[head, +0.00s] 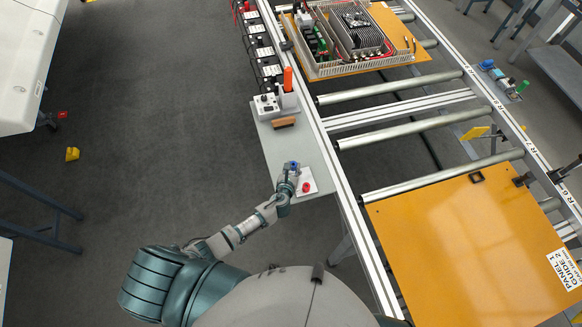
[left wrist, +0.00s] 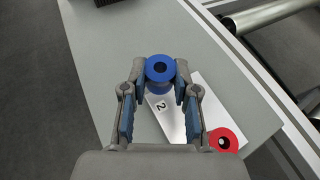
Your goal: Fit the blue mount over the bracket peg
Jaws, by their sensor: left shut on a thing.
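The blue mount (left wrist: 160,69) is a round blue spool with a dark centre hole. In the left wrist view it sits between the fingertips of my left gripper (left wrist: 162,84), which is shut on it. In the head view the blue mount (head: 294,165) shows just beyond my left gripper (head: 289,177), over the grey side shelf. A white plate (left wrist: 172,118) marked "2" lies under it; I cannot tell whether the mount touches the plate. A red round piece (left wrist: 223,140) is on the plate's near end. I cannot make out the bracket peg for certain. My right gripper is not in view.
The grey shelf (head: 279,149) also holds a brown block (head: 284,123) and a white box (head: 267,107). The conveyor's metal rail (head: 338,172) runs along its right. An orange panel (head: 455,245) with small black parts lies on the rollers.

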